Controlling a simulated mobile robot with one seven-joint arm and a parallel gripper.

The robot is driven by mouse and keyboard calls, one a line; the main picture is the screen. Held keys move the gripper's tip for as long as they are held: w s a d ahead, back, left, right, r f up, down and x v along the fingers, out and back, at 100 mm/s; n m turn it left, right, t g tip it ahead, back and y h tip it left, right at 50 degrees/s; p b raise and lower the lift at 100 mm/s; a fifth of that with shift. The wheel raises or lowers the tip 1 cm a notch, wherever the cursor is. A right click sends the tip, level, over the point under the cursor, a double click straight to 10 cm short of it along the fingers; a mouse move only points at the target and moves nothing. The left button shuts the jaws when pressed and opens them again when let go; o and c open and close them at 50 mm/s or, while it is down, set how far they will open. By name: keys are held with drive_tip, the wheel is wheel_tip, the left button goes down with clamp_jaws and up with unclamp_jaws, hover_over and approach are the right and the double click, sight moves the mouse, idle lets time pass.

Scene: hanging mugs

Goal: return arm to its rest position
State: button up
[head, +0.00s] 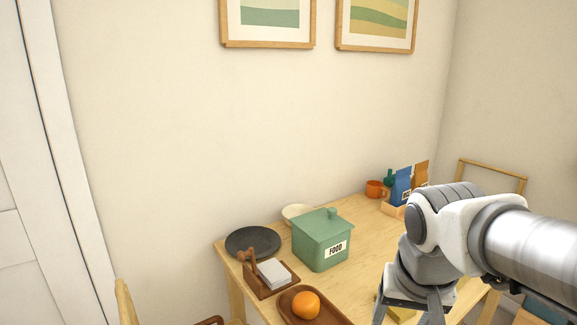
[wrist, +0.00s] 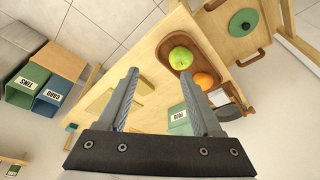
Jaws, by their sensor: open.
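My arm enters from the right in the head view and bends down over the right part of the wooden table (head: 345,225). My gripper (wrist: 158,76) is open in the wrist view, with a clear gap between its two fingers and nothing between them. In the head view its fingers run down to the bottom edge, so their tips cannot be made out. An orange mug (head: 373,189) stands at the table's far right, apart from the gripper.
A green FOOD box (head: 318,243), dark plate (head: 252,241), napkin holder (head: 271,278) and fruit tray (head: 283,308) with an orange (head: 306,305) occupy the table's left. A blue packet (head: 401,187) stands at the back. Labelled bins (wrist: 52,92) stand off the table.

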drive_tip(key=s+a+r+n+t, duration=0.1)
drive_tip(key=s+a+n+t, duration=0.1)
drive_tip(key=s, duration=0.3)
wheel_tip(320, 180, up, 13)
drive_tip(key=p, duration=1.2)
drive_tip(key=shift+s+a+n+y+p, duration=0.15)
drive_tip(key=shift+s+n+y+p, duration=0.1)
drive_tip(key=shift+n+y+p, duration=0.15)
